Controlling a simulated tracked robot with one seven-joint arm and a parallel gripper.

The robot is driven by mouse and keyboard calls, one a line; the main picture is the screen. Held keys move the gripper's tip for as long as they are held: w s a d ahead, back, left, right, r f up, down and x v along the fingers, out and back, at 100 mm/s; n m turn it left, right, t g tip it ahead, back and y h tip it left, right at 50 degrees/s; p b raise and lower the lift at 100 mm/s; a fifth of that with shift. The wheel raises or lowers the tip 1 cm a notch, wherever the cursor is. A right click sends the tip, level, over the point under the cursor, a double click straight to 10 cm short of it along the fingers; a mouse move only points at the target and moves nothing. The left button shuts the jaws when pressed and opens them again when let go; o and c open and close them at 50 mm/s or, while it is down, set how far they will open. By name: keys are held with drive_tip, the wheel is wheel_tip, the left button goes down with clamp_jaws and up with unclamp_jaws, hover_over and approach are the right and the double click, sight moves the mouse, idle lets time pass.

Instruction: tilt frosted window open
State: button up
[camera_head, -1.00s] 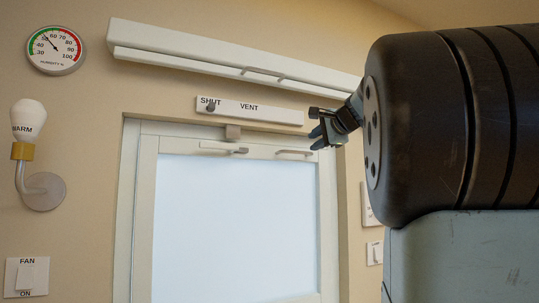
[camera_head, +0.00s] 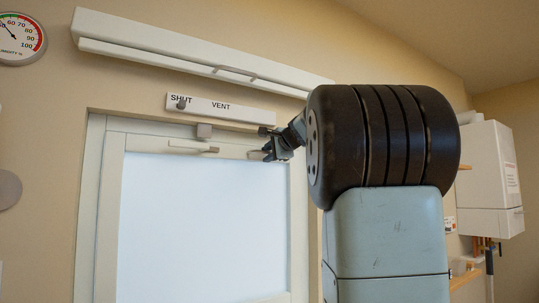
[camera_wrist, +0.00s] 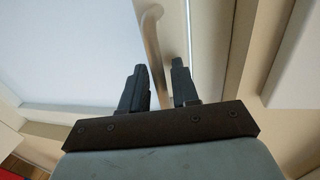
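The frosted window (camera_head: 190,220) has a pale pane in a light frame (camera_head: 110,200). A lever (camera_head: 193,149) sits on its top rail, under a small block (camera_head: 204,130). My gripper (camera_head: 270,148) is at the right end of the top rail and mostly hides a bar handle there. In the wrist view, my gripper (camera_wrist: 158,75) is open, its two dark fingers apart. The curved metal handle (camera_wrist: 153,45) runs down into the gap between them. I cannot tell if a finger touches it. The frosted pane (camera_wrist: 70,50) fills the left of that view.
A SHUT/VENT strip (camera_head: 225,108) with a dark knob is above the window, at the SHUT end. A long white vent housing (camera_head: 190,50) with a bar is higher up. A humidity dial (camera_head: 18,38) is at far left. A white wall unit (camera_head: 490,165) hangs at right.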

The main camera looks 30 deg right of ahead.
clamp_jaws()
idle(0.4)
drive_tip(key=shift+s+f, duration=0.1)
drive_tip(key=s+f, duration=0.2)
drive_tip(key=s, duration=0.8)
drive_tip(key=shift+s+d, duration=0.15)
drive_tip(key=shift+s, duration=0.1)
unclamp_jaws()
drive_tip(key=shift+w, duration=0.1)
drive_tip(key=shift+r, duration=0.15)
